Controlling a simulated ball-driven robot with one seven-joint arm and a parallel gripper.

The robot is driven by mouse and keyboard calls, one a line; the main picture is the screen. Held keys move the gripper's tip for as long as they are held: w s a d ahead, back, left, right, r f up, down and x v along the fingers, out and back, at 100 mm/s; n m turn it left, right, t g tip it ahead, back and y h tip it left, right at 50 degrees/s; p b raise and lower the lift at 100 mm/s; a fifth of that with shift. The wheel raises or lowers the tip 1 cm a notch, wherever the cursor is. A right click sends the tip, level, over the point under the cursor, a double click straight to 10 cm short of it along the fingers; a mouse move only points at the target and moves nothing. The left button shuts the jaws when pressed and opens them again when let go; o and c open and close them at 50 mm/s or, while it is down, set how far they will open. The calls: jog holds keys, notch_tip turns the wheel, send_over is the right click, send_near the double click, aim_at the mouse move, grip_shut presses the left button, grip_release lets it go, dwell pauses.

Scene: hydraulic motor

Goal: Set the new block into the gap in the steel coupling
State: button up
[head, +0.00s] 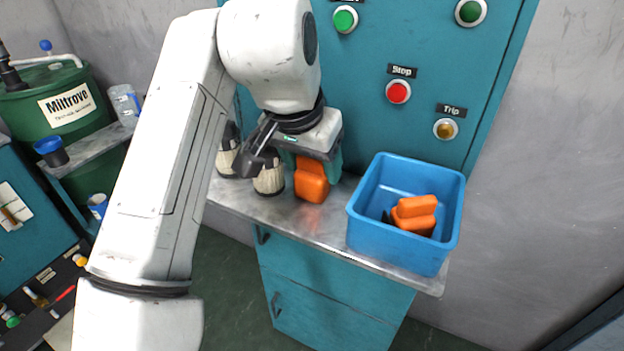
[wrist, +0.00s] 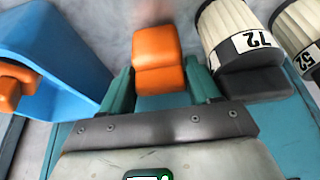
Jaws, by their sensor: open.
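An orange block (head: 311,181) stands on the grey metal counter below the control panel, and it also shows in the wrist view (wrist: 158,60). My gripper (head: 310,155) is just above and behind it. In the wrist view the teal fingers of my gripper (wrist: 160,88) are spread, one on each side of the block's near end. Whether they touch it I cannot tell. More orange (head: 415,214), one block or two, lies in the blue bin beside a dark piece. I cannot make out the steel coupling or its gap in either view.
The blue bin (head: 364,212) stands right of the block. Cream ribbed cylinders with dark bases, one labelled 72 (wrist: 232,35), another 52 (wrist: 300,35), stand close by on the other side. The panel rises behind the counter (head: 325,238). A green drum (head: 60,105) is at far left.

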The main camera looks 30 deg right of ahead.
jog(key=shift+r, duration=0.1)
jog(key=c, duration=0.8)
